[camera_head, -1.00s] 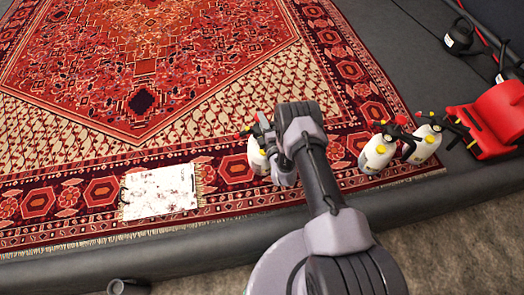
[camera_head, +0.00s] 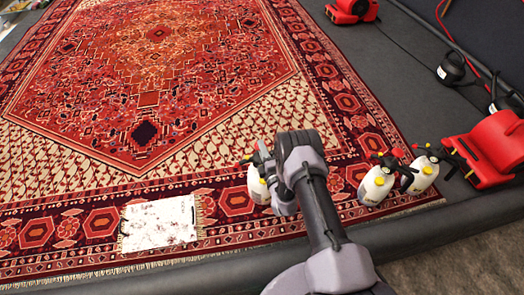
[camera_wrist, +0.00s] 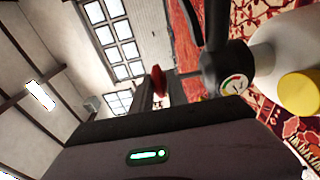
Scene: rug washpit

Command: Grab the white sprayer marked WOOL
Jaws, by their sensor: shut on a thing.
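A white sprayer (camera_head: 257,188) with a yellow cap stands on the rug's border, partly hidden behind my gripper (camera_head: 264,163). My gripper is shut on its upper part. In the wrist view the sprayer's white body (camera_wrist: 272,48) is at the upper right, with a yellow cap and a dark head with a round gauge. The fingertips are not clear there. Two similar white sprayers, one (camera_head: 375,187) nearer and one (camera_head: 423,176) further right, stand at the rug's right corner. No marking on any of the sprayers can be read.
A patterned red rug (camera_head: 150,138) covers most of the floor. A small stained white rug (camera_head: 160,222) lies on its front border. A red blower (camera_head: 493,150) and a dark round container (camera_head: 451,68) are at the right. A dark raised edge (camera_head: 230,258) runs along the front.

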